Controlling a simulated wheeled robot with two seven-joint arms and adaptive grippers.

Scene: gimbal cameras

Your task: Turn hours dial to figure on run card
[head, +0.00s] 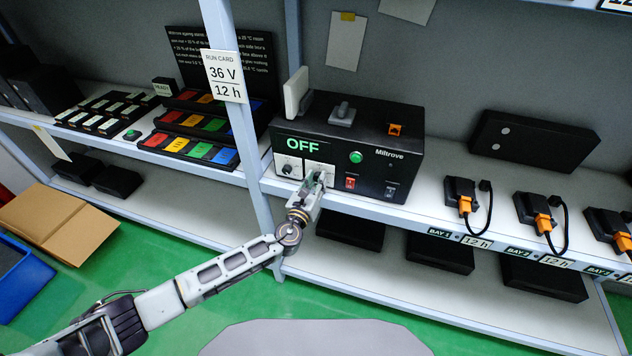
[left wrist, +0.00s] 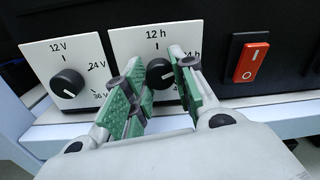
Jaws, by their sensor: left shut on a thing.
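The Miltrove box (head: 405,180) stands on the shelf with a green OFF readout (head: 303,145). The run card (head: 225,76) on the post reads 36 V and 12 h. In the left wrist view the hours dial (left wrist: 158,74) is a black knob on a white plate, with 12 h at top and a partly covered figure ending in "4 h" at right. My left gripper (head: 317,180) is shut on this knob, one green-padded finger each side. A white mark shows on the knob's right side; its exact setting is hard to read. My right gripper is out of view.
The volts dial (left wrist: 68,84) sits just left, marked 12 V, 24 V and 36 V. A red rocker switch (left wrist: 250,62) is just right of the hours dial. A green button (head: 356,157) is above. Chargers with orange plugs (head: 465,205) stand farther right.

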